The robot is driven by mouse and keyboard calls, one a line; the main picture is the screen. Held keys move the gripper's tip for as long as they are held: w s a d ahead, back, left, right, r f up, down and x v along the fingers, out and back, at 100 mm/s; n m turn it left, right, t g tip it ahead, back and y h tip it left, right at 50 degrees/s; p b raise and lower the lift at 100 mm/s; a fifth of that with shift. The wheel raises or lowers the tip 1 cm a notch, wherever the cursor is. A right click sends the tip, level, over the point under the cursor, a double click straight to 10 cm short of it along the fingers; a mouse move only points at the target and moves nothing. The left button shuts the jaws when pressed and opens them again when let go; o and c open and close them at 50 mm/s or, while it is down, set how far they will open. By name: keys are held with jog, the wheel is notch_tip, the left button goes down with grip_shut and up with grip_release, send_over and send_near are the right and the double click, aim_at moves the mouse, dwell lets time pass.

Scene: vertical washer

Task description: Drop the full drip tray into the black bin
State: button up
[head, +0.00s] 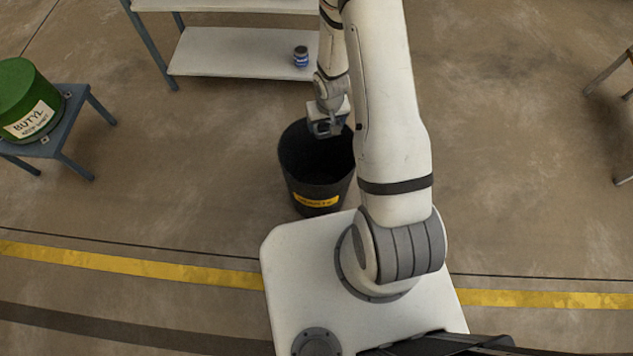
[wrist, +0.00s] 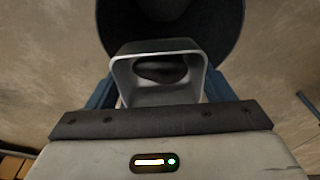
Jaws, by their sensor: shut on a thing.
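The drip tray (wrist: 160,96) is a small light-grey open box in the wrist view, with dark contents inside. My gripper (head: 326,126) is shut on it, with a blue finger on each side. The black bin (head: 302,178) stands upright on the floor with a yellow label on its front. In the head view my gripper is over the bin's far rim. The bin also shows in the wrist view (wrist: 226,28), beyond the tray. In the head view I cannot tell the tray apart from the gripper.
A green butyl drum (head: 28,92) sits on a blue-grey stand (head: 72,128) at the left. A white shelf (head: 235,55) with a small blue jar (head: 301,56) stands behind the bin. Part of a stool (head: 608,72) shows at the right edge. The floor around the bin is clear.

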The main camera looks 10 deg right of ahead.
aim_at(325, 124)
jog(key=shift+n, duration=0.5)
jog(key=f+b, duration=0.2)
jog(key=b, duration=0.2)
jog(key=w+f+b, duration=0.1)
jog(key=b, duration=0.3)
jog(key=w+f+b, duration=0.1)
jog(key=f+b, duration=0.1)
jog(key=b, duration=0.2)
jog(key=shift+w+f, duration=0.15)
jog(key=shift+f, duration=0.15)
jog(key=f+b, duration=0.2)
jog(key=b, duration=0.5)
jog(key=shift+w+n, duration=0.15)
jog(key=shift+n, duration=0.15)
jog(key=b, duration=0.3)
jog(key=shift+f, duration=0.25)
jog(key=shift+b, duration=0.55)
jog(key=shift+b, duration=0.3)
notch_tip(325, 124, down, 6)
jog(key=b, duration=0.4)
jog(key=shift+r, duration=0.15)
